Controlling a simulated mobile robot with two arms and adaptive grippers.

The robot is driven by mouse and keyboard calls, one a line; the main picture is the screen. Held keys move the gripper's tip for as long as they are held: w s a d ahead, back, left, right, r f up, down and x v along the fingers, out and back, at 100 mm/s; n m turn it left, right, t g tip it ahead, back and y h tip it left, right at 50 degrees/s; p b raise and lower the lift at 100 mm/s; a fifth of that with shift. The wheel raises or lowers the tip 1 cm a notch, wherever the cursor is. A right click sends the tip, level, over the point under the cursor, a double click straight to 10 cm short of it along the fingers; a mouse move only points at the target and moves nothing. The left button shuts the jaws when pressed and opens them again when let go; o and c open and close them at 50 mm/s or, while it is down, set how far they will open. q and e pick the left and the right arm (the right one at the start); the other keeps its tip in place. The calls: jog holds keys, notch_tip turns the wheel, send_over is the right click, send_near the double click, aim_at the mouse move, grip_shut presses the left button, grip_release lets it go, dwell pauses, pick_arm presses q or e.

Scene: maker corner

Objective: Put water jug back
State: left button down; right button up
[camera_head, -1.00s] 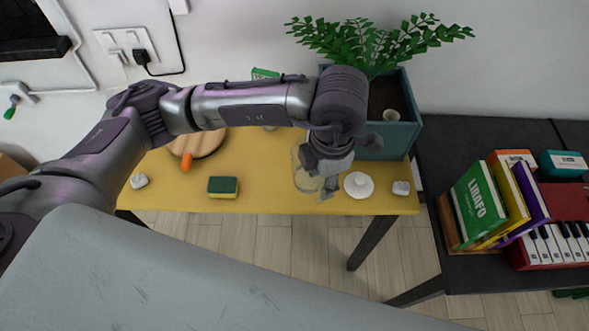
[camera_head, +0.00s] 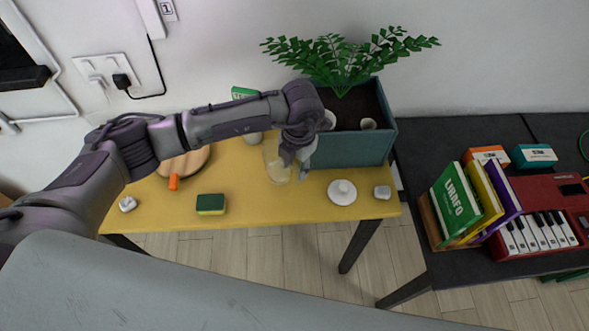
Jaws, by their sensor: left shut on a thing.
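The water jug (camera_head: 274,163) is clear, see-through and hard to make out. It is over the yellow table (camera_head: 250,208), in front of the left end of the planter. My left gripper (camera_head: 296,168) is at the jug's right side, shut on it. The gripper and wrist cover part of the jug. I cannot tell whether its base touches the table. A round white lid with a knob (camera_head: 342,191) lies on the table to the right. My right gripper is not in view.
A teal planter (camera_head: 350,150) with a fern stands at the back right. A sponge (camera_head: 211,204), a round wooden board (camera_head: 190,160) and small pale lumps lie on the table. The front middle is clear. A dark table (camera_head: 425,180) with books and a keyboard stands to the right.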

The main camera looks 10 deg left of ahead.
pick_arm(q)
jog(key=shift+w+f, duration=0.15)
jog(key=shift+w, duration=0.05)
notch_tip(320, 180, down, 4)
jog(key=shift+p, duration=0.8)
jog(key=shift+f, duration=0.1)
jog(key=c, duration=0.6)
grip_release()
jog(key=shift+a, duration=0.1)
